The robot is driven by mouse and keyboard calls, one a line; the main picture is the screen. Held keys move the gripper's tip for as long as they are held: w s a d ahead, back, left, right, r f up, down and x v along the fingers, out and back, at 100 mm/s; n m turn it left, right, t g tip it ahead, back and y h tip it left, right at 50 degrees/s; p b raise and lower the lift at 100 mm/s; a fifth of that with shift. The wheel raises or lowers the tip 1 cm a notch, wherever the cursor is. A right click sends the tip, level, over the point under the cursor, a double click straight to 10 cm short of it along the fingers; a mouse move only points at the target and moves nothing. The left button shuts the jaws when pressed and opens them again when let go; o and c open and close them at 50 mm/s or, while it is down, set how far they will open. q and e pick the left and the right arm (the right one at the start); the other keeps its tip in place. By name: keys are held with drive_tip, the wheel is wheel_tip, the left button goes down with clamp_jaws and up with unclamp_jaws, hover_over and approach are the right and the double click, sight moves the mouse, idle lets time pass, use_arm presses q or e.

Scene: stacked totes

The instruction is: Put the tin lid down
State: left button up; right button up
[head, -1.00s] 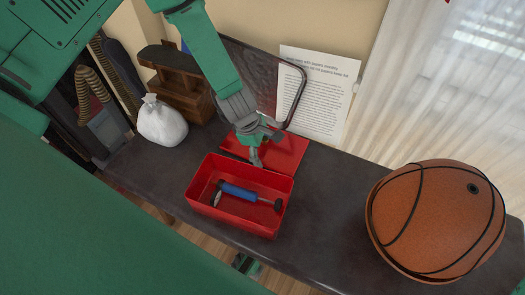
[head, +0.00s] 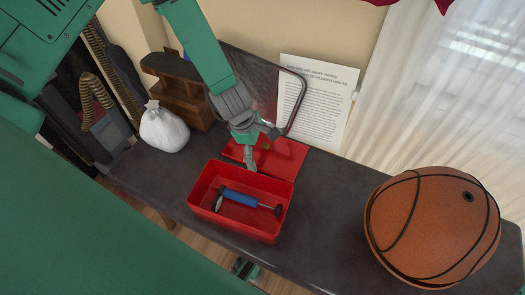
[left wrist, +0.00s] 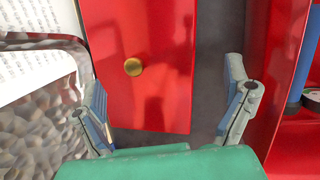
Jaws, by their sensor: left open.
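The tin lid is a flat red plate (head: 288,155) with a small brass knob. It lies on the dark table just behind the open red tin (head: 262,229). In the left wrist view the lid (left wrist: 155,95) and its knob (left wrist: 133,67) show between the fingers. My left gripper (head: 259,147) is open above the lid, and its fingers (left wrist: 165,105) stand apart from the knob. The tin holds a blue-handled tool (head: 240,198).
A basketball (head: 430,225) sits at the table's right. A white bag (head: 163,128) and a brown wooden piece (head: 183,90) stand at the left. A dark-rimmed tray (head: 290,98) and a printed sheet (head: 325,100) lean at the wall. The table between tin and ball is clear.

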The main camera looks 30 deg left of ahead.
use_arm(q)
drive_tip(key=p+v, duration=0.2)
drive_tip(key=v, duration=0.5)
drive_tip(key=shift+r, duration=0.35)
drive_tip(key=shift+s+a, duration=0.15)
